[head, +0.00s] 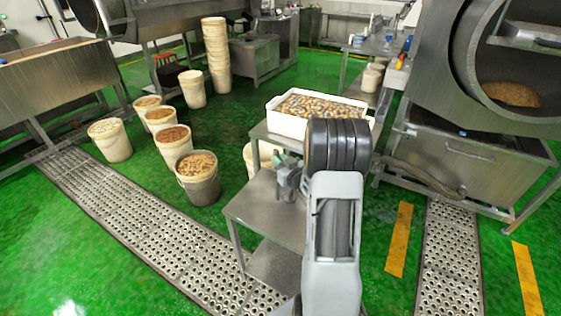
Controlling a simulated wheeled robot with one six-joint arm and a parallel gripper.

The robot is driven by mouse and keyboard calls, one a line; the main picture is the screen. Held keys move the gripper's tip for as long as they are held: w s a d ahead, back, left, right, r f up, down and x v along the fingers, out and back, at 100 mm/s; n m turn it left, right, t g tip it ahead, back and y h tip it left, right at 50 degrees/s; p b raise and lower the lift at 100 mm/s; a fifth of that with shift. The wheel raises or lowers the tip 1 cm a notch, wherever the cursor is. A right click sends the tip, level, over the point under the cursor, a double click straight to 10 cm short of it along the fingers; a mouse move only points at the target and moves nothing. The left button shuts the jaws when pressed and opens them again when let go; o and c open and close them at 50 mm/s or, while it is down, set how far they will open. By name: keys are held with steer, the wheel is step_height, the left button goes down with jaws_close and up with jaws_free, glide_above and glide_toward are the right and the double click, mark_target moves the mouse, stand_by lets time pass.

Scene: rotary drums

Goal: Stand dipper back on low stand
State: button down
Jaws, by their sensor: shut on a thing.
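The low stand (252,210) is a steel table with a flat top and a lower shelf, in the middle of the head view. My gripper (289,182) shows small and grey just over its top, left of my large arm link. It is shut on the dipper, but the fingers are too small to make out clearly. The dipper cannot be told apart from the grey parts there. My arm hides the right part of the stand top, so I cannot tell whether the dipper touches it.
A white tray (272,124) of mottled pieces sits on a higher table behind the stand. Several filled buckets (197,184) stand to the left. A large steel drum (462,60) is at the right. Perforated drain strips (150,215) cross the green floor, which is clear at lower left.

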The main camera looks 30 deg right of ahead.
steer(key=shift+f+b, duration=0.5)
steer(key=shift+b, duration=0.1)
jaws_free()
stand_by(0.9)
steer(key=s, duration=0.9)
steer(key=shift+r, duration=0.15)
stand_by(0.5)
stand_by(0.5)
